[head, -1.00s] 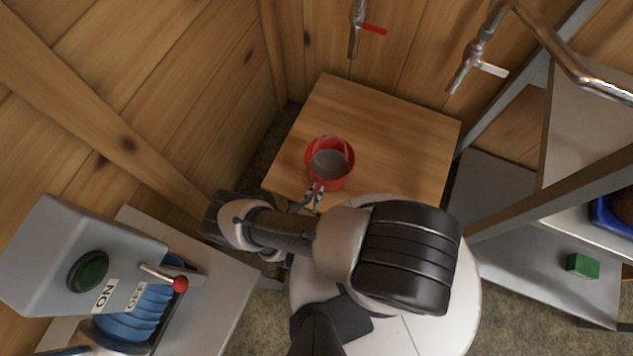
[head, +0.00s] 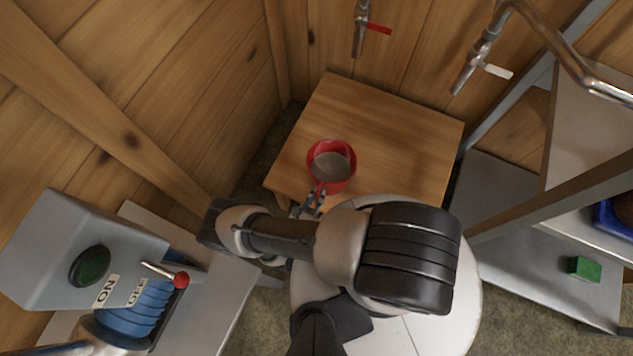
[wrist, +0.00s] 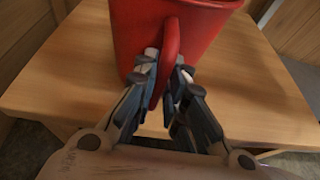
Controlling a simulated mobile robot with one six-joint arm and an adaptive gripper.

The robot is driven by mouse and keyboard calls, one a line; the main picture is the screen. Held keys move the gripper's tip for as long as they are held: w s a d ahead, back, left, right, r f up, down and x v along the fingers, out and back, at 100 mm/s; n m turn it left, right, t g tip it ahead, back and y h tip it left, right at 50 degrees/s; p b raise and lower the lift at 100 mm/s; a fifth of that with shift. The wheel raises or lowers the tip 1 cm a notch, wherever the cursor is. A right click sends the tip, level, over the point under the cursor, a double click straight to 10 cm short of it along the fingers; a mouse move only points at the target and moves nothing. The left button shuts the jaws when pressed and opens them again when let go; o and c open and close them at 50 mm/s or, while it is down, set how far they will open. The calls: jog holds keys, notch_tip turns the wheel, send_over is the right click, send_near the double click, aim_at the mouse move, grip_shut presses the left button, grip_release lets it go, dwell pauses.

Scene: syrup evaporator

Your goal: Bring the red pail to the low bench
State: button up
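The red pail (head: 345,180) stands upright on the wooden bench (head: 405,140), near its front left edge. It holds a grey-brown content. In the wrist view the pail (wrist: 205,40) fills the top middle, with its upright red handle (wrist: 171,45) facing me. My gripper (head: 314,200) is at the pail's near side. In the wrist view its two fingers (wrist: 168,72) are one on each side of the handle and look closed on it. The pail's base appears to rest on the bench top.
Two taps, one with a red lever (head: 379,29) and one with a white lever (head: 497,71), hang over the back. A grey machine with a red-knobbed lever (head: 181,281) stands at left. A metal shelf with a green block (head: 584,268) is at right. The bench's right side is clear.

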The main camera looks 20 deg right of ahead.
jog(key=o, duration=0.4)
jog(key=shift+o, duration=0.2)
notch_tip(320, 180, up, 10)
jog(key=shift+w+r, duration=0.1)
jog(key=w+r+m+g+h, duration=0.1)
jog(key=w+r+m+g, duration=0.25)
jog(key=r+m, duration=0.65)
jog(key=w+r+m+g, duration=0.2)
jog(key=r+m+g, duration=0.25)
jog(key=r, duration=1.25)
jog(key=s+r+m+t+y, duration=0.1)
jog(key=s+r+m+y, duration=0.4)
jog(key=r, duration=0.7)
jog(key=s+r+m+t+y, duration=0.2)
jog(key=s+r+m+y, duration=0.4)
jog(key=s+r, duration=0.3)
notch_tip(320, 180, up, 4)
jog(key=shift+d+f+m, duration=0.1)
jog(key=shift+d+m, duration=0.35)
jog(key=shift+m, duration=0.1)
